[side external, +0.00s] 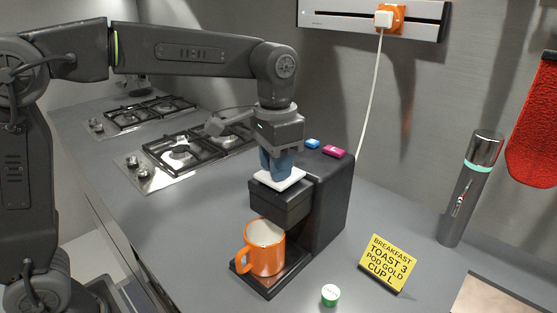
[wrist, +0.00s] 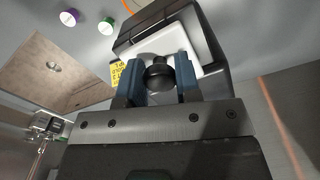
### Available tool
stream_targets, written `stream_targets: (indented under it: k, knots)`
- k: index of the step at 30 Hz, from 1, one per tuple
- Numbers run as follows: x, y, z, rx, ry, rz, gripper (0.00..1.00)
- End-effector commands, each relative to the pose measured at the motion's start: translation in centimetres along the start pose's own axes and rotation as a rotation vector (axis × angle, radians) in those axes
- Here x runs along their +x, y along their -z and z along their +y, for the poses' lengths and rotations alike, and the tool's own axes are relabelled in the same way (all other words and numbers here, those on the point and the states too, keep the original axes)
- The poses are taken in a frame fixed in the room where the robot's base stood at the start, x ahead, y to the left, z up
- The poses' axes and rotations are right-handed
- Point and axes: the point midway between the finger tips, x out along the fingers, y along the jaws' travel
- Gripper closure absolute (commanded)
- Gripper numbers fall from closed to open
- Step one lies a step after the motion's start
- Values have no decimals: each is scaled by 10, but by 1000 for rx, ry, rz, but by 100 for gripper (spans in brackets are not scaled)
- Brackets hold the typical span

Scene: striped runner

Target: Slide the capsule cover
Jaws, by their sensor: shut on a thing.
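The black coffee machine (side external: 328,205) stands on the counter. The white capsule cover (side external: 280,181) lies on top of its front head and also shows in the wrist view (wrist: 205,45). A dark round knob (wrist: 159,76) stands up from the cover. My gripper (side external: 277,170) points down over the cover, and its blue fingers are shut on the knob, one on each side in the wrist view (wrist: 159,82). The fingers hide the knob in the side view. An orange mug (side external: 264,250) stands upright on the drip tray under the head.
A green-and-white pod (side external: 330,295), a yellow sign (side external: 388,263) and a tall dark cylinder (side external: 470,190) stand to the right. Gas hobs (side external: 190,150) lie behind left. A purple pod (wrist: 69,18) shows in the wrist view.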

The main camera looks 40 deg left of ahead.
Motion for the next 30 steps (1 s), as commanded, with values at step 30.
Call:
stream_targets:
  k: [30]
  knots:
    - [-79, 1, -1, -2, 1, 1, 43]
